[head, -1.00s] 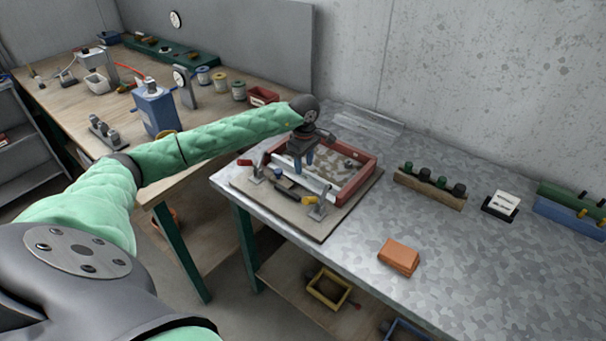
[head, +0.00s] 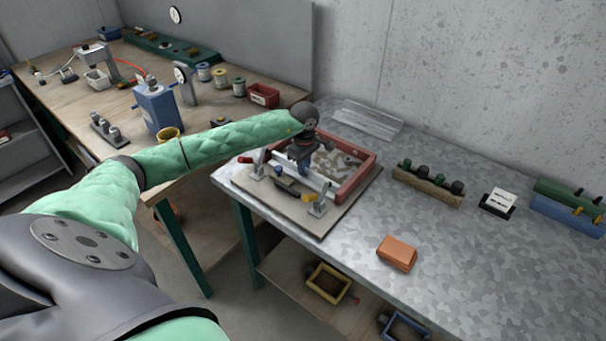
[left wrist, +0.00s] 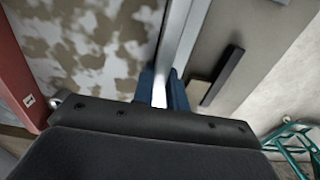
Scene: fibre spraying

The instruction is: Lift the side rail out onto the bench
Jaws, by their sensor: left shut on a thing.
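The side rail (head: 317,181) is a pale metal bar along the near side of a red-walled frame (head: 357,182). In the left wrist view the rail (left wrist: 180,35) runs away from between the blue fingers. My left gripper (head: 303,171) reaches down over the rail from above. Its fingers (left wrist: 163,88) are shut on the rail partway along its length. I cannot tell whether the rail is clear of its seat. The gripper and wrist hide part of the rail and the frame. My right gripper is in neither view.
The frame sits on a board (head: 318,226) with a clamp (head: 258,165) and another clamp (head: 319,207) at the near side. An orange block (head: 397,253) lies to the right. A wooden rack (head: 428,186) stands behind. The metal bench (head: 470,265) is clear in front.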

